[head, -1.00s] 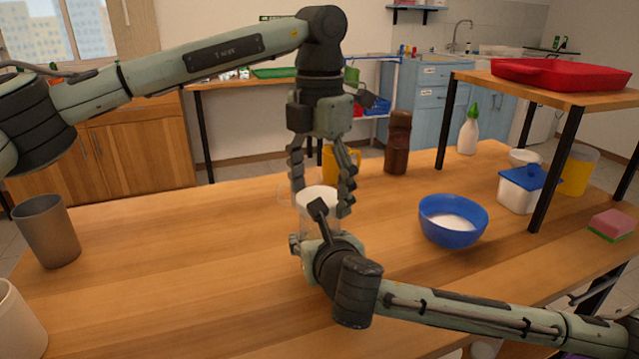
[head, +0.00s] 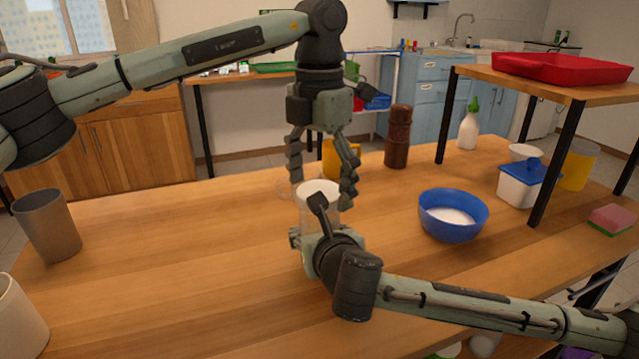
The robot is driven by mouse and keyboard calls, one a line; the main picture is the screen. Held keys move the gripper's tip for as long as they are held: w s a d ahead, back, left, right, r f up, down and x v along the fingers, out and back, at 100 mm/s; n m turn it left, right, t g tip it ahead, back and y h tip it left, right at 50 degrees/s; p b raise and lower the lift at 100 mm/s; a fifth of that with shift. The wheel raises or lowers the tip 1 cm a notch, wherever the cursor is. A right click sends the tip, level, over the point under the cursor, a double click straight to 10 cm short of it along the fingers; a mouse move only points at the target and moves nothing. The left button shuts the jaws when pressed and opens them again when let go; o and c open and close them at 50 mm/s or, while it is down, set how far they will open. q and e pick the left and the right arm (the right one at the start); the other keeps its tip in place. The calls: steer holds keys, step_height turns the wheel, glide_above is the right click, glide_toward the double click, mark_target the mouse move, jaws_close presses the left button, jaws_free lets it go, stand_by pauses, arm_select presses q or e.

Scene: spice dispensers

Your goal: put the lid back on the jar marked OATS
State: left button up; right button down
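A clear jar (head: 331,221) stands near the middle of the table, with a white round top (head: 318,187). I cannot tell whether the white is a lid or contents, and no OATS marking is readable. My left gripper (head: 322,192) points down from above, its fingers spread on either side of the jar's top, with a gap visible. My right gripper (head: 308,222) is low at the jar's front and hides its lower part. One dark finger overlaps the jar; its grip is hidden.
A yellow mug (head: 344,165), a brown grinder (head: 398,138) and part of a clear vessel (head: 284,188) are behind. A blue bowl (head: 452,222) with white contents is right, near the shelf (head: 574,99). A grey cup (head: 48,228) is left; the table's left middle is clear.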

arm_select(q)
step_height(320, 180, up, 12)
stand_by(0.6)
arm_select(e)
steer(key=c, duration=0.5)
jaws_free()
steer(key=v, duration=1.2)
